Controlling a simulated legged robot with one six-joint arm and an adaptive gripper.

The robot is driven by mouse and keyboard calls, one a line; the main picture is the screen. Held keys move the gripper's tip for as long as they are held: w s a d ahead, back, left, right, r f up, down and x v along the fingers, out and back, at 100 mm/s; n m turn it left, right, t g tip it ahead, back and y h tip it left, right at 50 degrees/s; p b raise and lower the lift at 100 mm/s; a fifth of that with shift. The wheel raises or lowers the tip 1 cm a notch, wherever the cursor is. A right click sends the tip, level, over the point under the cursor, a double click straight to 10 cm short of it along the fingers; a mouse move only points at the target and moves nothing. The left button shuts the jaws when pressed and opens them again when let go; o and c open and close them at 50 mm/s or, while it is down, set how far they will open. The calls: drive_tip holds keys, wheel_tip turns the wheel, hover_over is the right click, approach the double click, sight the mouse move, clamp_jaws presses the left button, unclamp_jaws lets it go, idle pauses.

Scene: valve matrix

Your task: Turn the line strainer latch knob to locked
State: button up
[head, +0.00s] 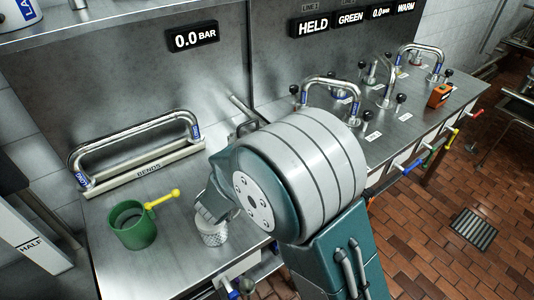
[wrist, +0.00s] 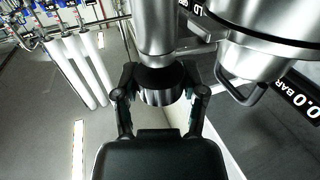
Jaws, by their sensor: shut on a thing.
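In the wrist view my gripper (wrist: 161,96) has its two black fingers closed on opposite sides of a short round knob (wrist: 160,90), dark on top with a shiny metal band. The knob sits at the end of a thick steel cylinder (wrist: 157,28). No mark on the knob shows whether it stands at locked. In the head view my large grey and teal arm covers the middle of the bench and hides my fingers and the knob.
A white patterned cylinder (head: 214,234) stands beside my arm. Bent pipes (head: 331,86) and black knobs fill the right.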

drive_tip(key=shift+w+a+r, duration=0.1)
drive_tip(key=shift+a+r, duration=0.05)
drive_tip(key=shift+r, duration=0.05)
drive_tip(key=o, duration=1.2)
drive_tip(key=shift+c, duration=0.2)
drive_tip(key=shift+f, duration=0.1)
